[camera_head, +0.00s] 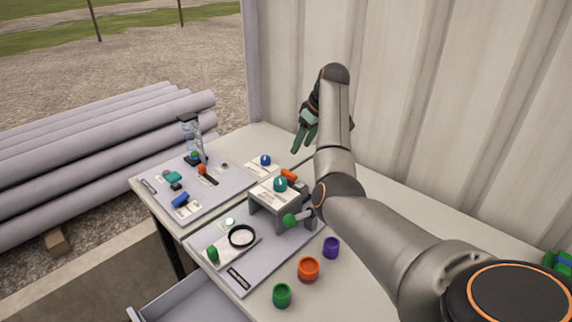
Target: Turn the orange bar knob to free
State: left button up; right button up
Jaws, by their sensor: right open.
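An orange bar-shaped piece (289,175) shows at the back of a raised grey block (296,212), partly hidden behind its teal knob (280,184). A second, smaller orange piece (202,169) with a black bar sits on the far left panel (225,190). I cannot tell for sure which one is the bar knob, and any labels are too small to read. My right gripper (302,148) is open and empty, its green fingers pointing down above the back of the table, apart from both orange pieces.
Green (282,294), orange (308,269) and purple (331,247) cups stand at the table's front. A black ring (242,236) and a green knob (291,220) are nearby. A blue knob (265,160) stands near my right gripper. A corrugated wall (410,100) rises behind the table.

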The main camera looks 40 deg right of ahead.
aim_at(289, 172)
jog(key=x, duration=1)
jog(key=shift+s+a+b, duration=0.1)
jog(key=shift+s+b, duration=0.15)
jog(key=shift+b, duration=0.1)
jog(key=shift+b+x, duration=0.4)
jog(key=shift+x, duration=0.7)
grip_shut()
